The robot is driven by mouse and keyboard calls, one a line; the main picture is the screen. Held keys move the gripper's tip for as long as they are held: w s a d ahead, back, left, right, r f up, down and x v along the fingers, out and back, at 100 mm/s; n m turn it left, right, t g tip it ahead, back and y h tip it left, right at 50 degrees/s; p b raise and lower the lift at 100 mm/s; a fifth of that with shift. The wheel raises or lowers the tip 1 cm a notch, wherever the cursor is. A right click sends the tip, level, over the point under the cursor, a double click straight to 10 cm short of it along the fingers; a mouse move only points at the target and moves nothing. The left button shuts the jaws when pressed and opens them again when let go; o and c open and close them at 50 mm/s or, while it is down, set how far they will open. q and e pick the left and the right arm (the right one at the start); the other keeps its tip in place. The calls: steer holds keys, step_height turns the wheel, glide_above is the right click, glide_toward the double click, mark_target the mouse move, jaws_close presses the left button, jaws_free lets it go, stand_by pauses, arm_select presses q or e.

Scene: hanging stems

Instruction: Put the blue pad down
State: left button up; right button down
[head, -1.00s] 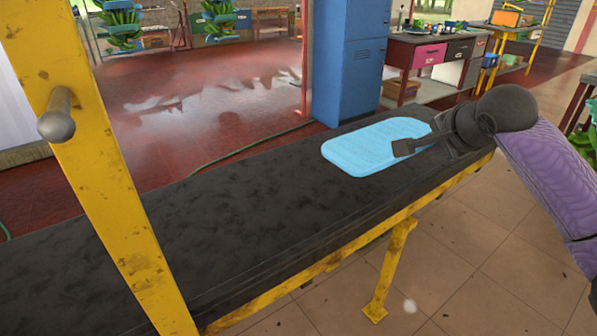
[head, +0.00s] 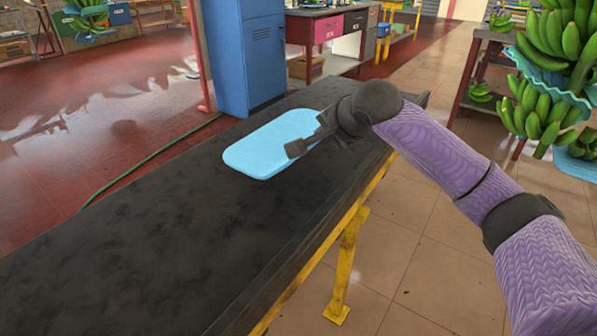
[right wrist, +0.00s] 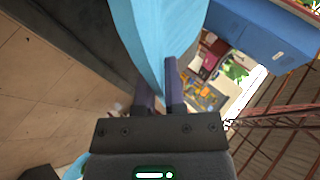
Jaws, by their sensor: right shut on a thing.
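The light blue pad (head: 268,145) shows flat over the dark belt-like table (head: 130,240) in the head view. My right gripper (head: 308,142) reaches in from the right and is shut on the pad's near right edge. In the right wrist view the pad (right wrist: 160,32) runs up and away from between the two fingers (right wrist: 160,88). I cannot tell whether the pad touches the table or is held just above it. Part of its right side is hidden behind my gripper. My left gripper is not in view.
A blue locker (head: 243,55) stands behind the table. Hanging green bananas (head: 545,85) with blue pads between them are at the right. The table's near left stretch is bare. A yellow leg (head: 345,265) supports its front edge.

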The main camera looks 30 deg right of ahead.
step_height(320, 180, down, 9)
steer(key=b, duration=0.4)
steer(key=shift+r, duration=0.5)
steer(key=c, duration=0.7)
jaws_free()
steer(key=shift+f, duration=0.1)
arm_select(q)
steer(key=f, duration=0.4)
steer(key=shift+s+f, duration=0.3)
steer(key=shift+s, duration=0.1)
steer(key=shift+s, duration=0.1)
arm_select(e)
steer(key=shift+s+r, duration=0.1)
steer(key=shift+r, duration=0.15)
arm_select(q)
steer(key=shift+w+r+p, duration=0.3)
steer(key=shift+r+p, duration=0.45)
steer(key=shift+p, duration=0.05)
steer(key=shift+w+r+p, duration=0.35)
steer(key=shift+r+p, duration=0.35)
steer(key=shift+p, duration=0.15)
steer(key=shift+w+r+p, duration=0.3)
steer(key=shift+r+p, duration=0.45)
steer(key=shift+p, duration=0.05)
arm_select(e)
steer(key=v, duration=1.1)
steer(key=shift+s+r, duration=0.25)
